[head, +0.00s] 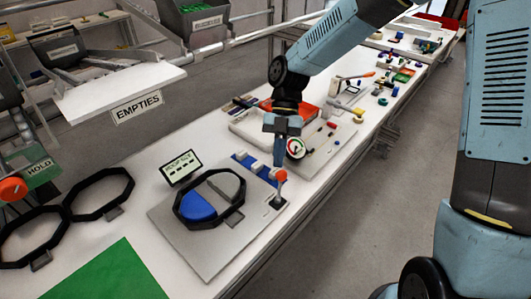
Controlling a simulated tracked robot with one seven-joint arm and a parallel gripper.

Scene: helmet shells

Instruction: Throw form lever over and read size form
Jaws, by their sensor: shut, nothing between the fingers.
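The form is a black octagonal ring (209,222) with a blue half (198,207) and a grey half (228,184) inside, on a grey plate (180,240). A lever with an orange knob (281,175) stands upright at the plate's right edge. A small display (181,167) with dark text stands behind the ring; its text is too small to read surely. My gripper (281,163) points down, shut and empty, with its tips right at or just above the knob. I cannot tell whether they touch it.
A blue strip with white blocks (257,167) lies behind the lever. Two empty black rings (100,194) and a green mat (110,275) are at the left. Trays with small parts (325,150) fill the bench farther back.

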